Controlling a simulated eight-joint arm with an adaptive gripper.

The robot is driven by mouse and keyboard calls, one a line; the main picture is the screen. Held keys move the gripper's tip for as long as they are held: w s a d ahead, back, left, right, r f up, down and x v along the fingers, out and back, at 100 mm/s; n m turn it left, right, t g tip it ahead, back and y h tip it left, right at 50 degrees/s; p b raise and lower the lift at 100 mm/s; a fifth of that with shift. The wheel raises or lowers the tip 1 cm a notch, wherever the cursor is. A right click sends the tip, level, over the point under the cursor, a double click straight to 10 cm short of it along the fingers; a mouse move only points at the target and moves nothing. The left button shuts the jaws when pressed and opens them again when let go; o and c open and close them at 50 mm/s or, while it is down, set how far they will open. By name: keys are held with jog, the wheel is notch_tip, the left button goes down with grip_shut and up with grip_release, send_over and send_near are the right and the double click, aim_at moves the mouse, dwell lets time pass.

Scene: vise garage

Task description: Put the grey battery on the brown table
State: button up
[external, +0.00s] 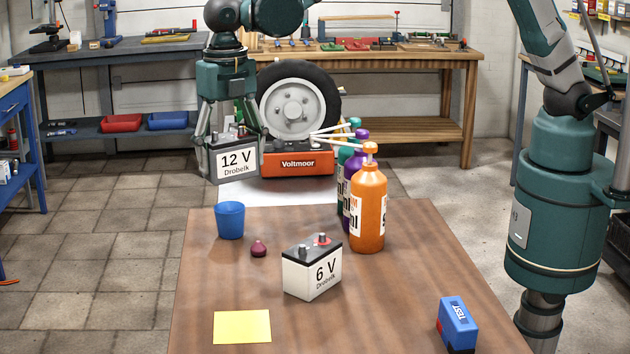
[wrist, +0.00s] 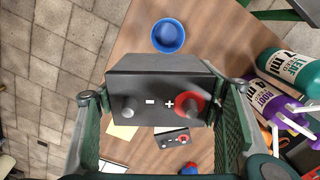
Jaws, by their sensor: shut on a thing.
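My gripper (external: 235,142) is shut on the grey battery (external: 238,165), one finger on each side. The battery has a white "12 V" label and hangs upright in the air near the far left end of the brown table (external: 225,275). In the wrist view the gripper (wrist: 158,117) holds the dark battery (wrist: 145,72) with its two terminals, one ringed red, facing the camera. The brown table (wrist: 125,42) shows behind it. A smaller whitish "6 V" battery (external: 312,272) stands mid-table.
On the table are a blue cup (external: 230,221), a dark red bulb-shaped thing (external: 258,249), a yellow sheet (external: 242,326) and a blue box (external: 457,322). Several pump bottles, including an orange one (external: 368,210), stand right. A red Voltmoor box (external: 297,163) is behind.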

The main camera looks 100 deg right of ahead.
jog(key=a+n, duration=0.2)
jog(key=a, duration=1.5)
jog(key=n+p, duration=0.1)
jog(key=p, duration=0.1)
send_over(253, 332)
notch_tip(253, 332, down, 3)
jog(key=shift+f, duration=1.35)
jog(key=shift+f, duration=0.2)
jog(key=shift+f+b, duration=0.45)
jog(key=shift+f, duration=2.55)
jog(key=shift+f, duration=1.85)
jog(key=shift+f+b, duration=0.15)
jog(key=shift+b, duration=0.15)
